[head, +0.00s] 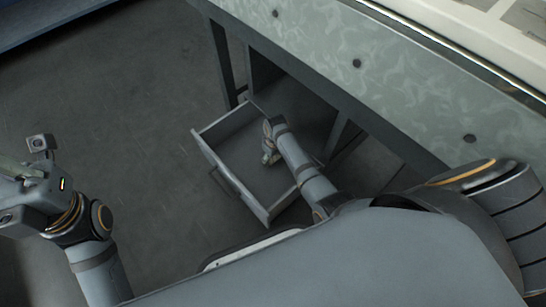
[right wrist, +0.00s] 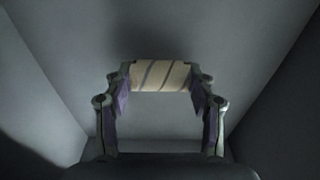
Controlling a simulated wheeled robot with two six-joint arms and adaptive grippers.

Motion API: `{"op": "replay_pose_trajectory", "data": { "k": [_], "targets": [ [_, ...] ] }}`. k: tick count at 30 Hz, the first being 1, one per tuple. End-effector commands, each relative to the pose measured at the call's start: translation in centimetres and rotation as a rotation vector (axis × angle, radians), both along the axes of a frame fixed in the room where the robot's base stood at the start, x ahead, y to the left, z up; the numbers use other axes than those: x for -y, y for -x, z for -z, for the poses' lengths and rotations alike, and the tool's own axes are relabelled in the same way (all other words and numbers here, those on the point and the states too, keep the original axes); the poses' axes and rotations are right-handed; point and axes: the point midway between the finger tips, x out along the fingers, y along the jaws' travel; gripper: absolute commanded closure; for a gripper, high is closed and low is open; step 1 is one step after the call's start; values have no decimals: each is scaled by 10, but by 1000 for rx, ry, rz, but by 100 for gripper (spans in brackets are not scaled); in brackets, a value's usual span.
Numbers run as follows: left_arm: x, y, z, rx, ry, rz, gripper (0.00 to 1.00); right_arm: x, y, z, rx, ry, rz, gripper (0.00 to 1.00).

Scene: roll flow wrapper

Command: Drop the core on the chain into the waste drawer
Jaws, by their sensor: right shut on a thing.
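The waste drawer (head: 205,150) is a grey open box pulled out below the machine bench in the head view. My right gripper (head: 270,155) reaches down into it. In the right wrist view my right gripper (right wrist: 160,82) is shut on the core (right wrist: 160,74), a short tan cylinder with diagonal stripes, gripped by its two ends. Drawer walls (right wrist: 45,60) surround it in that view. Whether the core touches the drawer floor I cannot tell. My left gripper (head: 15,175) is at the left edge of the head view, well away from the drawer, its fingertips partly cut off.
The bench (head: 350,60) with a patterned grey-green front panel runs across the upper right, above the drawer. A bench leg (head: 222,65) stands just behind the drawer. The grey floor (head: 130,90) left of the drawer is clear.

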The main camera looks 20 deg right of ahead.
Motion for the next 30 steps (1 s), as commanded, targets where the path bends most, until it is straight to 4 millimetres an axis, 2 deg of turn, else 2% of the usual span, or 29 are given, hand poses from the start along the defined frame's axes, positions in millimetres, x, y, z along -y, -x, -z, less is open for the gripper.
{"op": "replay_pose_trajectory", "data": {
  "k": [11,12,17,26,30],
  "targets": [
    [0,0,2,-1,0,-1,100,0,0,9,0,0,0,60],
    [0,0,2,-1,1,-2,100,0,0,9,0,0,0,42],
    [0,0,2,0,1,-2,100,0,0,9,0,0,0,21],
    [0,-1,2,-5,0,-1,100,0,0,8,1,1,0,21],
    [0,-1,-2,-5,0,0,100,0,-1,-7,3,0,0,21]
  ]
}}
